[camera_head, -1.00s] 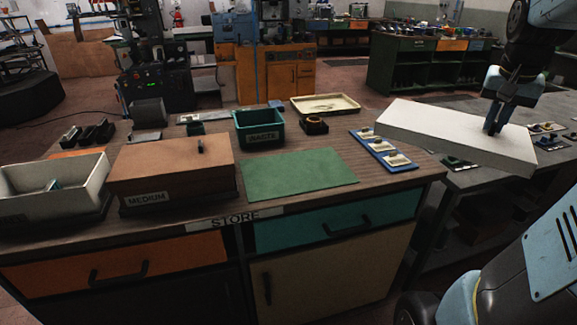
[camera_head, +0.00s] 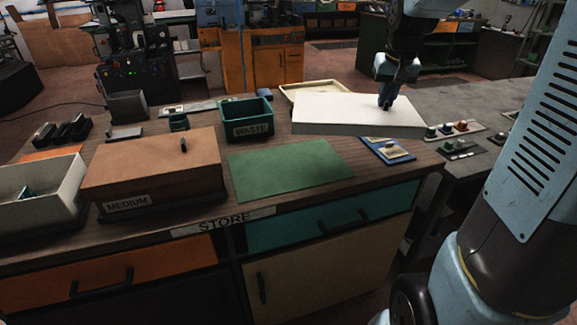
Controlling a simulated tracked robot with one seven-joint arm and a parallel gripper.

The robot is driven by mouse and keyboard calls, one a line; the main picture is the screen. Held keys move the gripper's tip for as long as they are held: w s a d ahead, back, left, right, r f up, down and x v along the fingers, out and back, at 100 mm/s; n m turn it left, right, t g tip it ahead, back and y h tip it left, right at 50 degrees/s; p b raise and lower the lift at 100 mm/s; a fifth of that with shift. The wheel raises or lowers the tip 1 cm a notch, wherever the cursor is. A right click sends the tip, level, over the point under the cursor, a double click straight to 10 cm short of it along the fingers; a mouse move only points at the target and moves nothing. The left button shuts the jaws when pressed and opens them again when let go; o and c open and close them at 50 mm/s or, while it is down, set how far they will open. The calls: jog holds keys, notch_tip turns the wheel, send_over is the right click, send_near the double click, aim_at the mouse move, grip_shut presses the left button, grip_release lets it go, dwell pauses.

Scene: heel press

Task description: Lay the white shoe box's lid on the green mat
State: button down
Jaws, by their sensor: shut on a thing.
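The white lid (camera_head: 345,110) is held level in the air behind and above the right part of the green mat (camera_head: 285,170). My gripper (camera_head: 386,104) is shut on the lid near its right end. The green mat lies flat and bare on the wooden store bench. The white shoe box (camera_head: 42,197) stands open at the far left, with something teal inside it. The picture's left edge cuts it off.
A brown box labelled MEDIUM (camera_head: 150,172) stands left of the mat. A green WASTE bin (camera_head: 247,119) stands behind the mat. A blue board (camera_head: 388,149) with pale pieces lies right of the mat, partly hidden by the lid. A cream tray (camera_head: 300,90) is behind the lid.

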aim_at(317, 103)
jog(key=w+a+f+n, duration=0.1)
jog(key=a+f, duration=0.1)
jog(key=a, duration=0.3)
jog(key=w+a+f+n, duration=0.1)
jog(key=a+n, duration=0.1)
jog(key=a, duration=0.4)
jog(key=w+a+f+n+y, duration=0.1)
jog(key=w+a+f, duration=0.1)
jog(key=a, duration=0.4)
jog(key=shift+f, duration=0.3)
jog(key=shift+a+f, duration=0.15)
jog(key=shift+f, duration=2.4)
jog(key=shift+a+f, duration=0.1)
jog(key=shift+f, duration=2.4)
jog(key=c, duration=1.2)
grip_release()
jog(key=shift+o, duration=0.2)
